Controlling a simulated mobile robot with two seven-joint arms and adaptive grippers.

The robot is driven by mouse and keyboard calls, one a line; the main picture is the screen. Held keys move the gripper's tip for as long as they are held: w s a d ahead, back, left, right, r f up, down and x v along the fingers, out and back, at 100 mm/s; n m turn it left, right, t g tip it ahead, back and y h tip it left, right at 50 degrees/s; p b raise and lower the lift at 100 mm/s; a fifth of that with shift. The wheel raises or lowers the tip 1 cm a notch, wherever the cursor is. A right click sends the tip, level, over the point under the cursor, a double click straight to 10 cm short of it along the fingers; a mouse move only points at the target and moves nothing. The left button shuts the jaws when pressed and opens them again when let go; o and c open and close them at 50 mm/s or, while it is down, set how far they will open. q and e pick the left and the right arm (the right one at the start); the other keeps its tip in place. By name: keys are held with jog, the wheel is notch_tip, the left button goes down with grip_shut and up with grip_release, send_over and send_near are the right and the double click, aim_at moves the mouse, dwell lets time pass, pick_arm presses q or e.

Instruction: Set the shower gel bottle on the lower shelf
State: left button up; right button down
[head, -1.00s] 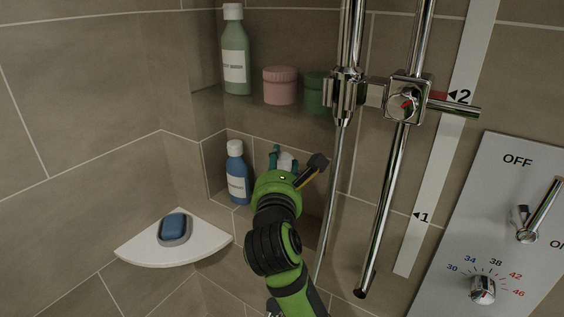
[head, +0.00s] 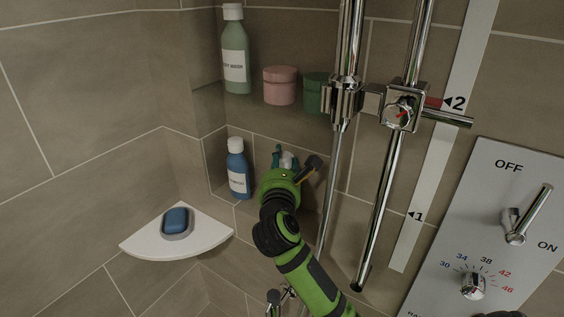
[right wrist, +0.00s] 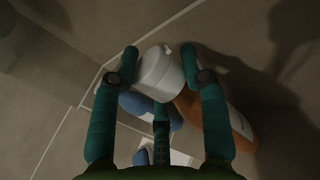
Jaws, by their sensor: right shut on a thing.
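My right gripper (head: 284,157) is in the tiled niche, its teal fingers towards the back wall; they also show in the right wrist view (right wrist: 162,68). It is shut on a white-capped bottle, mostly hidden behind the gripper in the head view. The lower niche level holds a blue bottle (head: 237,173) with a white cap, upright, left of the gripper. My left gripper is out of view.
The upper shelf holds a green body wash bottle (head: 235,58), a pink jar (head: 280,86) and a green jar (head: 316,92). A chrome shower rail (head: 383,205) stands close right of my arm. A white corner shelf (head: 145,245) with blue soap (head: 175,220) is left.

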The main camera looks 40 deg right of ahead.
jog(key=c, duration=1)
grip_release()
jog(key=shift+f, duration=0.1)
jog(key=shift+c, duration=0.2)
jog(key=o, duration=0.4)
jog(key=shift+s, duration=0.1)
jog(key=shift+s+a, duration=0.1)
jog(key=shift+a, duration=0.1)
jog(key=b+v, duration=0.3)
jog(key=v, duration=0.8)
jog(key=shift+s+a, duration=0.2)
jog(key=shift+s, duration=0.05)
